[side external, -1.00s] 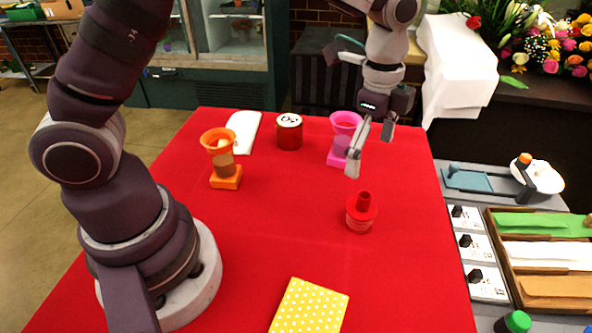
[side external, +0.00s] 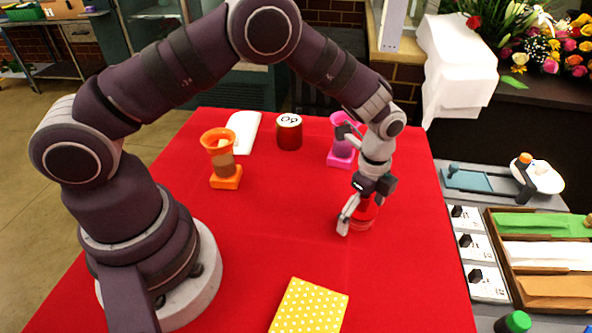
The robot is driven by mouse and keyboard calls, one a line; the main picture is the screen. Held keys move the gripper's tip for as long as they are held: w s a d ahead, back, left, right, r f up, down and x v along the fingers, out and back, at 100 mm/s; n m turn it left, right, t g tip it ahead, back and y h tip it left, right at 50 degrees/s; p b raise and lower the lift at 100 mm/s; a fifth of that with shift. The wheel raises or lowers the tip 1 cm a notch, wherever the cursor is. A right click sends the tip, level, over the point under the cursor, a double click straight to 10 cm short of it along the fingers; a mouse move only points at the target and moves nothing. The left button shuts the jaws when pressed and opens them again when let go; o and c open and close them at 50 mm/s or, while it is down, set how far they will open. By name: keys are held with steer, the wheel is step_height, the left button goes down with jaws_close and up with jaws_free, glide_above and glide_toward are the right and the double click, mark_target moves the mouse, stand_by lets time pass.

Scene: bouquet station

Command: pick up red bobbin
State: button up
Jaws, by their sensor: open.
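The red bobbin (side external: 362,219) stands on the red table at the right of centre in the side view. Its upper part is mostly hidden behind my gripper. My gripper (side external: 357,216) is open and lowered at the bobbin, pointing down, with one pale finger in front and to the left of it. The other finger is hard to make out, so I cannot tell whether the bobbin lies fully between the fingers or touches them.
A pink hourglass-shaped holder (side external: 341,157) stands just behind my wrist. A yellow dotted cloth (side external: 309,307) lies in front. The table's middle is clear.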

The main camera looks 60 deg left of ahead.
steer(key=c, duration=1.2)
steer(key=shift+c, duration=0.2)
